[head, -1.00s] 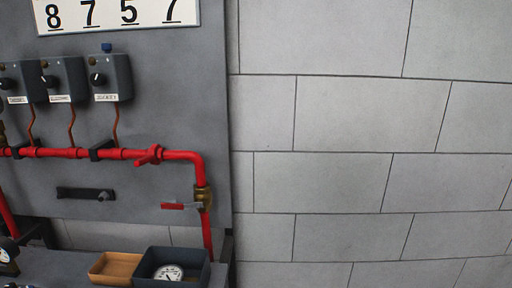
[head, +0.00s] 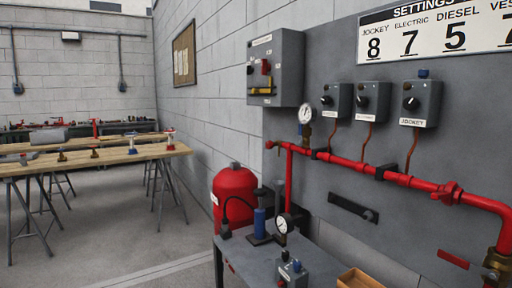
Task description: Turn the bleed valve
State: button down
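No valve carries a readable bleed label. A brass valve (head: 496,264) sits on the downward pipe at the lower right edge, partly cut off. Its red lever (head: 453,258) points left and lies about level. A red fitting with a stub (head: 447,193) sits on the red pipe (head: 350,164), left of the pipe's bend. A pressure gauge (head: 305,113) stands above the pipe's left end. My gripper is not in view.
A grey bench (head: 238,262) below the panel holds a blue hand pump (head: 260,223), a gauge (head: 284,224) and a wooden tray (head: 358,280). A red tank (head: 235,190) stands behind it. Wooden trestle tables (head: 120,153) stand at left; the floor between is clear.

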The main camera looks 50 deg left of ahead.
aim_at(270, 144)
jog(key=u, duration=1.35)
jog(key=i+j+z, duration=0.1)
jog(key=i+j, duration=0.25)
jog(key=i+j+z, duration=0.1)
jog(key=i+j, duration=0.2)
jog(key=j, duration=0.15)
jog(key=i+j+z, duration=0.1)
jog(key=i+j, duration=0.2)
jog(key=j, duration=0.15)
jog(key=i+j+z, duration=0.1)
jog(key=i+j, duration=0.2)
jog(key=j, duration=0.2)
